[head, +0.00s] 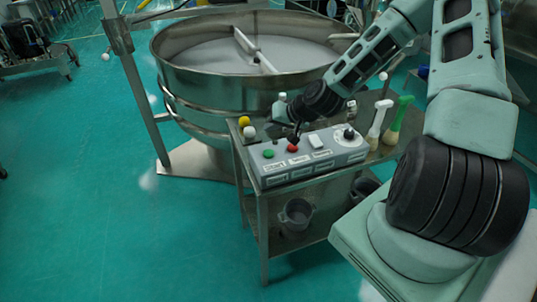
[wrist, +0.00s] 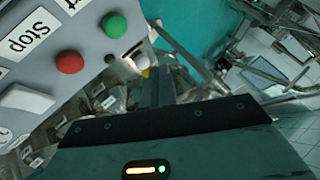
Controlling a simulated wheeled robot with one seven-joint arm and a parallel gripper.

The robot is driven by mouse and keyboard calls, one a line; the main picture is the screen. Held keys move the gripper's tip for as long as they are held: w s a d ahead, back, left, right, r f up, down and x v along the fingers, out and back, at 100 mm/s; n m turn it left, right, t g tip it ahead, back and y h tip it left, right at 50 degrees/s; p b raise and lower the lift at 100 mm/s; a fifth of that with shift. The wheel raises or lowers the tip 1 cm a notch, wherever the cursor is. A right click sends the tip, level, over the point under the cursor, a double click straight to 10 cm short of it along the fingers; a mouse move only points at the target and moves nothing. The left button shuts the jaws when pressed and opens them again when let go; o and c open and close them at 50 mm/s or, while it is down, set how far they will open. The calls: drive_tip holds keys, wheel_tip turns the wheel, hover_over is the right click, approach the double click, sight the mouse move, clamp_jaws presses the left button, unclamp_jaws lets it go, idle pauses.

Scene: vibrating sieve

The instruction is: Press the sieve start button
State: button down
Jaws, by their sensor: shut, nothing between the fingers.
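The grey control box (head: 312,158) sits on a metal cart and carries a green button (head: 268,154), a red button (head: 293,148), a white switch and a dark knob. In the head view the label below the green button appears to read Start. The wrist view shows the green button (wrist: 115,26) at the top, the red button (wrist: 69,62) lower left, and a Stop label (wrist: 24,40) beside the red one. My gripper (wrist: 156,75) is shut and empty, its fingers close to the box's edge and apart from the green button. In the head view my arm partly hides the gripper.
The large round sieve (head: 250,82) stands behind the cart (head: 262,215). A yellow ball-like knob (head: 244,121) and a white one stand left of the gripper. White and green-handled tools (head: 398,118) stand right of the box.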

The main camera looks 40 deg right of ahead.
sight(271, 154)
drive_tip(key=shift+f+b, duration=2.5)
drive_tip(key=shift+f, duration=1.1)
drive_tip(key=shift+f, duration=0.1)
drive_tip(key=shift+f+b, duration=0.3)
drive_tip(key=shift+b, duration=0.05)
drive_tip(key=shift+f+b, duration=0.4)
drive_tip(key=shift+f, duration=0.15)
drive_tip(key=shift+r, duration=0.1)
drive_tip(key=shift+r+p, duration=0.8)
drive_tip(key=shift+r, duration=0.1)
wheel_tip(271, 154, up, 5)
drive_tip(key=p, duration=0.4)
